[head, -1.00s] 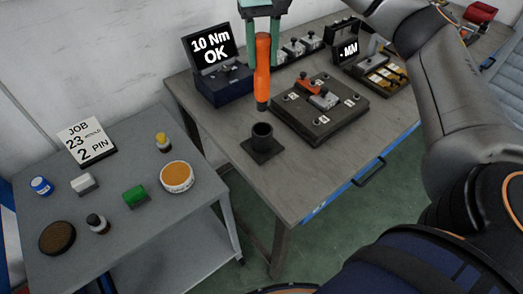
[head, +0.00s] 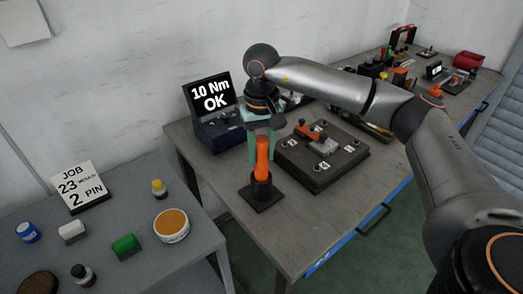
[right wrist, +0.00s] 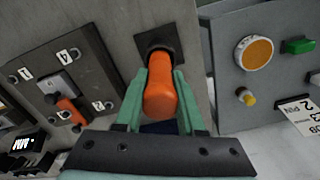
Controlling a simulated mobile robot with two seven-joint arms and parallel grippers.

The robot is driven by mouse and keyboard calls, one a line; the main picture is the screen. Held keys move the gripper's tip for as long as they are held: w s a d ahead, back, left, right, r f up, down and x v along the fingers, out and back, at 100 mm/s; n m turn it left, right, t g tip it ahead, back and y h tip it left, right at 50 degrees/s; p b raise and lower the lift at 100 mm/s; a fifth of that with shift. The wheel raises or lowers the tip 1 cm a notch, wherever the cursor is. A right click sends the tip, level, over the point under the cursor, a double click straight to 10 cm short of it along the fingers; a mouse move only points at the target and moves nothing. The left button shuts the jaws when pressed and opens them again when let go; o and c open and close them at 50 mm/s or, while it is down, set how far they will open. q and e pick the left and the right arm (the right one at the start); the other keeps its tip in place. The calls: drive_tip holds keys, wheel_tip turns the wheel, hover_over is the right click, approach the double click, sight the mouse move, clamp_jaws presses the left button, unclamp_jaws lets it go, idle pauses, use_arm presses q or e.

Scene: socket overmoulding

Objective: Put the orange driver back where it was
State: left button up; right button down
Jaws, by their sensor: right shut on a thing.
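The orange driver (head: 262,160) stands upright with its lower end in the black cup-shaped holder (head: 261,192) on the grey bench. My right gripper (head: 265,153), with green fingers, is shut on the driver's orange handle from above. In the right wrist view the driver (right wrist: 160,92) lies between the green fingers (right wrist: 160,95), and its tip end goes into the dark holder (right wrist: 158,42). How deep the tip sits is hidden by the holder's wall. My left gripper is not in view.
A torque display (head: 213,105) reading "10 Nm OK" stands behind the holder. A dark fixture plate (head: 315,175) with numbered clamps lies right of it. A lower grey side table (head: 200,255) with pots and a job card is at left.

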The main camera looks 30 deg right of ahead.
drive_tip(key=shift+r, duration=0.1)
drive_tip(key=c, duration=0.5)
unclamp_jaws()
wheel_tip(320, 180, up, 12)
drive_tip(key=shift+p, duration=0.35)
